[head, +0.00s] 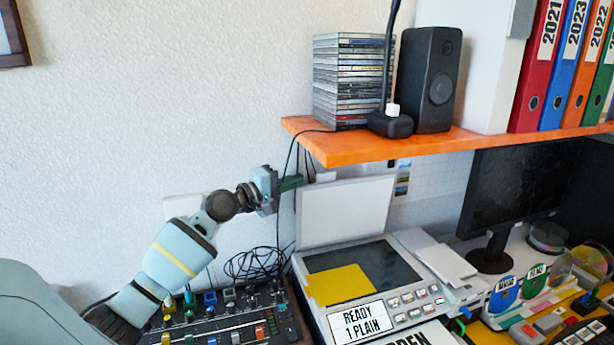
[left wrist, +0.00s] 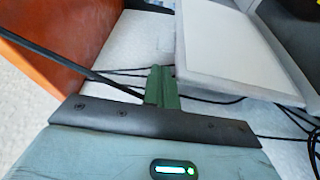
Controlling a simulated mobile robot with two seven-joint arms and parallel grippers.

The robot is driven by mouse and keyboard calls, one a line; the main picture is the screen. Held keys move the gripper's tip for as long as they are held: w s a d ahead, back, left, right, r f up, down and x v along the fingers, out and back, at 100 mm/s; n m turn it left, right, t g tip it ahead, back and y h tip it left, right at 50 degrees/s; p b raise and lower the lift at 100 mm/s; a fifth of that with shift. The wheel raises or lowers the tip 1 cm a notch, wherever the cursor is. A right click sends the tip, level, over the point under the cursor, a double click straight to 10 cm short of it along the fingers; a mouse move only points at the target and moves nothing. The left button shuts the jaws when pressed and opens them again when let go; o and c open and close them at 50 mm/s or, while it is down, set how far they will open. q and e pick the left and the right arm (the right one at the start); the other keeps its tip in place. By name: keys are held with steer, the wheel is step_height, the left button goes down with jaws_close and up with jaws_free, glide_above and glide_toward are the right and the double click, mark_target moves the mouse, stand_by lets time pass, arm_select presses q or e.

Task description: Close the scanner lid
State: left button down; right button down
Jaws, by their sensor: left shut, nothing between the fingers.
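The scanner (head: 407,262) stands on the desk with its lid (head: 344,211) raised almost upright at the back. A yellow sheet (head: 340,284) lies on the left part of the dark scanner glass (head: 376,262). My left gripper (head: 291,183) is shut and empty, just left of the lid's upper left corner and below the orange shelf. In the left wrist view the closed green fingers (left wrist: 161,88) point toward the wall, with the white lid (left wrist: 232,45) to their right. A small gap shows between fingers and lid there. My right gripper is not in view.
An orange shelf (head: 350,149) overhangs the lid and carries a CD stack (head: 352,82), a black speaker (head: 430,80) and binders. A mixer (head: 225,318) stands left of the scanner. Black cables (head: 258,262) hang behind. A monitor (head: 520,185) stands to the right.

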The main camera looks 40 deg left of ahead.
mark_target(309, 185)
arm_select(q)
steer(key=shift+w+d, duration=0.2)
steer(key=shift+w, duration=1)
steer(key=shift+w+d, duration=0.15)
steer(key=shift+w, duration=1)
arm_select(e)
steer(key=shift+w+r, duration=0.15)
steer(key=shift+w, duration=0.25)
arm_select(q)
steer(key=shift+s+d, duration=0.1)
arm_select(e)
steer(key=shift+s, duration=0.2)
